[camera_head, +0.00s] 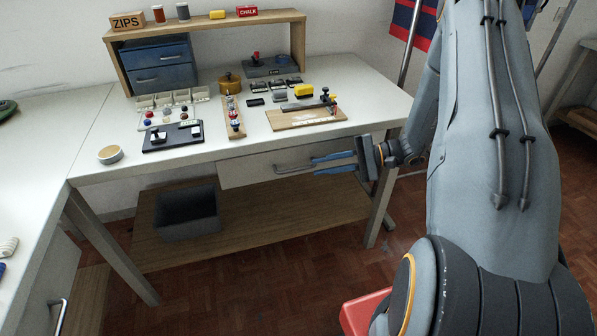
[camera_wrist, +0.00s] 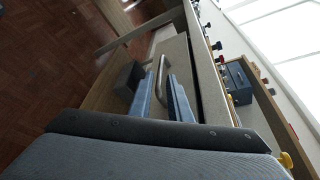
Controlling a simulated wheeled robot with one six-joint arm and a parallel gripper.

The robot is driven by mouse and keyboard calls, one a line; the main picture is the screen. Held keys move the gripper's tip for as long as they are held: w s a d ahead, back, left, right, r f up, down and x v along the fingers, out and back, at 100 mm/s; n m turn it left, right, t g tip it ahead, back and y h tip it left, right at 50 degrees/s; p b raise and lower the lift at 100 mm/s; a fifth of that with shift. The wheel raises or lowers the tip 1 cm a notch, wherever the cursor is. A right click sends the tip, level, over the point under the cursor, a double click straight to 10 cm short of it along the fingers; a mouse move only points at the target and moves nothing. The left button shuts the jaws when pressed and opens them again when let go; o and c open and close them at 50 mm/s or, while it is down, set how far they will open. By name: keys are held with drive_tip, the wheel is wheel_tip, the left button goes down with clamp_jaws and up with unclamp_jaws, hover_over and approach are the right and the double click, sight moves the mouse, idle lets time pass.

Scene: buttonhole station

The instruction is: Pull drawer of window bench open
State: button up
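The window bench (camera_head: 235,152) has a pale drawer (camera_head: 245,173) under its top, with a curved metal bar handle (camera_head: 285,169). The drawer looks shut or nearly so; I cannot tell exactly. My gripper (camera_head: 314,165) is in front of the drawer, its two blue fingers pointing along the handle's right part. In the wrist view, the handle (camera_wrist: 160,72) lies between the two spread fingertips (camera_wrist: 160,88), against the drawer front (camera_wrist: 178,58). The fingers stand apart with a gap around the handle, and I see no clear contact.
A grey bin (camera_head: 187,214) stands on the wooden lower shelf (camera_head: 255,232). The bench top carries a black tray (camera_head: 172,137), a wooden board (camera_head: 300,120) and small parts. A bench leg (camera_head: 380,212) is right of the drawer.

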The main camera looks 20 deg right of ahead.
sight(303, 168)
drive_tip(key=shift+w+a+f, duration=0.1)
drive_tip(key=shift+w+f, duration=0.1)
drive_tip(key=shift+w, duration=0.1)
drive_tip(key=shift+p+x, duration=0.5)
drive_tip(key=shift+x, duration=3.05)
clamp_jaws()
